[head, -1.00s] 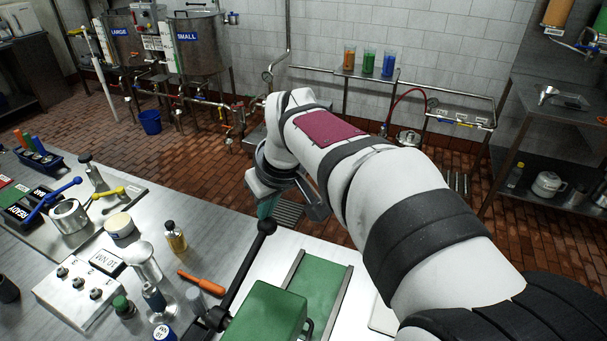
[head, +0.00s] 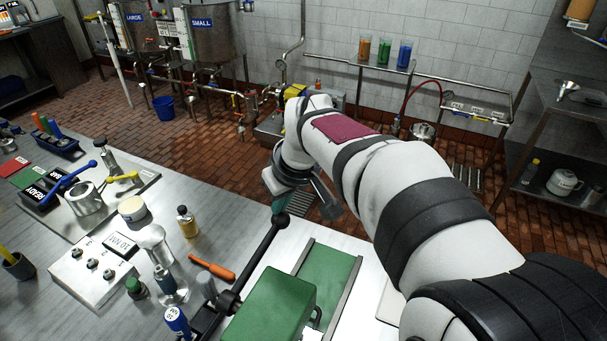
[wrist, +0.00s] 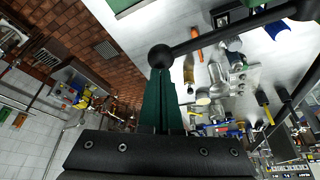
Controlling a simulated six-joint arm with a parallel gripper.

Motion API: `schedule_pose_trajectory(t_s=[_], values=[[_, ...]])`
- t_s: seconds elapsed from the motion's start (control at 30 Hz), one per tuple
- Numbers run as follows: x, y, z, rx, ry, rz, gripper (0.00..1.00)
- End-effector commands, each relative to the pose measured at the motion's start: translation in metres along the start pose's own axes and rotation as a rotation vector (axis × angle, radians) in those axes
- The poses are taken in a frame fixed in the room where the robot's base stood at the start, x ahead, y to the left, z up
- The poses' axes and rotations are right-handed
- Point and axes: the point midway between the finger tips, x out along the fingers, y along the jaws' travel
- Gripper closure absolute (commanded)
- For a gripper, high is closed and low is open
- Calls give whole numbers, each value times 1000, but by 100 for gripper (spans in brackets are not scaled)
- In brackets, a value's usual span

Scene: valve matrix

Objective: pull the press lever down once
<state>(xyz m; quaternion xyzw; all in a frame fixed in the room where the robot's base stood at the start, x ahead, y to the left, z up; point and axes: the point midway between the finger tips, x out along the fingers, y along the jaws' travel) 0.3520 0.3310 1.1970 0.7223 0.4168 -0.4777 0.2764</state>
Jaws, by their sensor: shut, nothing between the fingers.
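The press (head: 272,308) has a green body at the bottom middle of the head view. Its dark lever (head: 252,255) slants up and away to a black ball knob (head: 281,220). My gripper (head: 279,207) is shut and empty, with its teal fingers pointing down at the top of the knob. In the wrist view, the closed dark green fingertips (wrist: 160,72) meet the knob (wrist: 161,56) end on and appear to touch it. The lever (wrist: 225,37) runs from there to the upper right. The fingers are not around the knob or lever.
A green strip between metal rails (head: 327,275) lies right of the lever. The brick floor (head: 225,150) shows beyond the bench edge.

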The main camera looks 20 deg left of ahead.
Motion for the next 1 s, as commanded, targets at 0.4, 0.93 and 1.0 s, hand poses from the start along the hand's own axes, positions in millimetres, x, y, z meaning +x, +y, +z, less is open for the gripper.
schedule_pose_trajectory(t_s=[0.4, 0.93, 1.0], values=[[8, 0, 4, 1, -3, -2, 100], [22, 0, 10, 1, -4, -2, 100], [25, 0, 11, 1, -5, -3, 100]])
